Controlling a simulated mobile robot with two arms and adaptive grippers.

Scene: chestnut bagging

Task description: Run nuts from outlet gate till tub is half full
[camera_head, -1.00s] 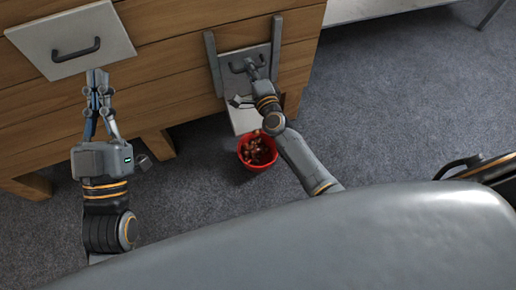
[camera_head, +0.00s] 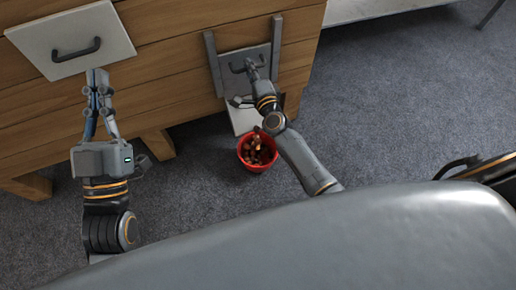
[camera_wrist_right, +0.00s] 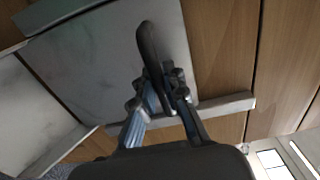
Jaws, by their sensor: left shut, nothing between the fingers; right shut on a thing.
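The outlet gate (camera_head: 233,76) is a grey sliding plate between two upright rails on the wooden bin (camera_head: 185,60). My right gripper (camera_head: 253,73) is shut on the gate's dark handle (camera_wrist_right: 150,48); the right wrist view shows the fingers (camera_wrist_right: 164,88) around it. Below the gate a pale chute (camera_head: 243,121) slopes down to a red tub (camera_head: 266,166) on the floor. Brown nuts (camera_head: 258,151) lie in the tub; their exact level is hard to tell. My left gripper (camera_head: 97,76) is shut and empty, just below the handle of a white panel (camera_head: 70,62).
Wooden legs (camera_head: 159,144) stand under the bin to the left of the tub. Grey carpet (camera_head: 400,110) is clear to the right. A dark handle-like object (camera_head: 465,163) shows at the right edge, and a pale shelf (camera_head: 375,8) at the top.

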